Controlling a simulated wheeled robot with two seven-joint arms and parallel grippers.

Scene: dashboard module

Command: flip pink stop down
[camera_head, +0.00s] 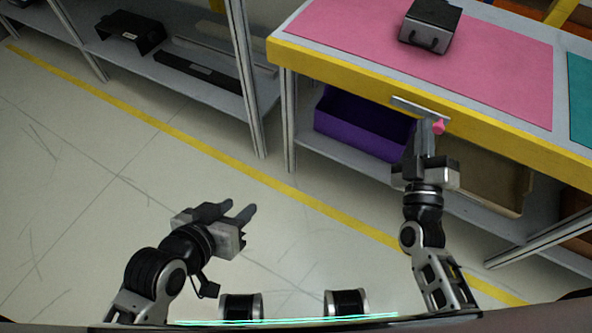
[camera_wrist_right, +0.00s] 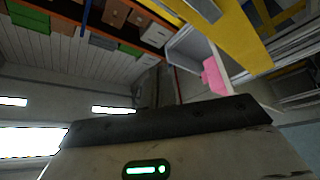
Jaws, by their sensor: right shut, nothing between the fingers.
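The pink stop (camera_head: 439,127) is a small pink piece at the front edge of the table, beside a pale metal plate (camera_head: 419,108) on the yellow edge. It also shows in the right wrist view (camera_wrist_right: 213,77), on a light grey bracket. My right gripper (camera_head: 430,124) is shut and empty, with its fingertips close to the left side of the stop; I cannot tell whether they touch. The fingers hide part of the area around the stop. My left gripper (camera_head: 241,208) is open and empty, low over the floor, far from the table.
The table has a yellow edge (camera_head: 330,60) and a pink mat (camera_head: 330,25) with a black module (camera_head: 430,25) on top. A purple bin (camera_head: 350,125) and a tan bin (camera_head: 490,180) sit on the shelf below. Open floor lies to the left.

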